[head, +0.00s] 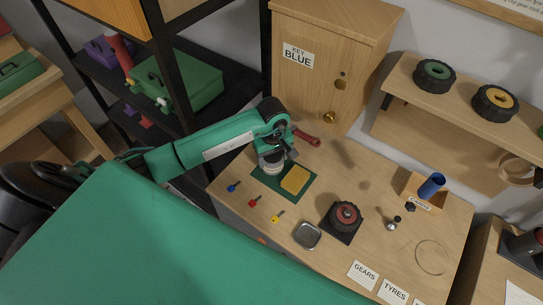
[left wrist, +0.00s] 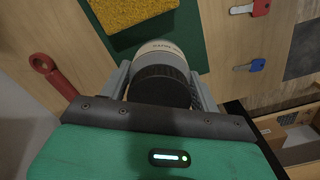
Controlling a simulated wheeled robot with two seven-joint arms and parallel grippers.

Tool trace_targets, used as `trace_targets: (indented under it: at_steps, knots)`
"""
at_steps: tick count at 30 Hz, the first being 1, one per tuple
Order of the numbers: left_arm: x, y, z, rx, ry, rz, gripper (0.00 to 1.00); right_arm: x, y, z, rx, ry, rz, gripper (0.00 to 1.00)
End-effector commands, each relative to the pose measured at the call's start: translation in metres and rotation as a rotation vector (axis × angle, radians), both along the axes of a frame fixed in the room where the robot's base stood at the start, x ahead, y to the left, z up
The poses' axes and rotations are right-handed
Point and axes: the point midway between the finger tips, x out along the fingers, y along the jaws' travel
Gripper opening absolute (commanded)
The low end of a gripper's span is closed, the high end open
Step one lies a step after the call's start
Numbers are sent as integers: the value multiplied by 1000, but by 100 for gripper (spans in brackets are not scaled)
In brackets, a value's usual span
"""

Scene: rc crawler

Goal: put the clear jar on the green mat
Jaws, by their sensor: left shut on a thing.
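The clear jar (head: 273,168) has a dark lid and a pale label band. In the left wrist view the jar (left wrist: 160,50) sits between the two fingers of my left gripper (left wrist: 160,78), which is shut on it. The green mat (head: 301,197) lies on the table, and it also shows behind the jar in the left wrist view (left wrist: 197,48). My left gripper (head: 272,155) holds the jar over the mat's left part. I cannot tell whether the jar's base touches the mat. My right gripper is not in view.
A yellow sponge (head: 295,180) lies on the mat, right of the jar. A red wrench (head: 306,137) lies beyond the gripper. Blue (head: 234,187), red (head: 254,201) and yellow (head: 278,216) keys lie in front. A wooden cabinet (head: 325,75) stands behind. A metal tray (head: 307,235) is nearer.

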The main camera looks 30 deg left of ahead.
Motion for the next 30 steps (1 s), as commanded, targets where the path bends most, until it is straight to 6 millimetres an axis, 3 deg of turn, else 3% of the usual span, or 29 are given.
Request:
trace_targets:
  at_steps: [4, 10, 11, 13, 14, 26, 30]
  knots:
    - [0, 1, 1, 1, -1, 0, 39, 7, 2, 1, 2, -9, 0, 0]
    - [0, 1, -5, 3, -1, -1, 39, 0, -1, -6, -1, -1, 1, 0]
    - [0, 1, -4, 2, 0, 0, 69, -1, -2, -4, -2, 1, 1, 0]
    - [0, 1, -3, 2, 0, 0, 82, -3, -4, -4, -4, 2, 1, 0]
    - [0, 1, -3, 2, 0, 0, 84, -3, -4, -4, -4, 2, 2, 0]
    - [0, 0, 3, 0, 0, 1, 84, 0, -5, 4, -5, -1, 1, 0]
    - [2, 1, 22, 2, -8, -2, 84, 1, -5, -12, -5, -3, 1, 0]
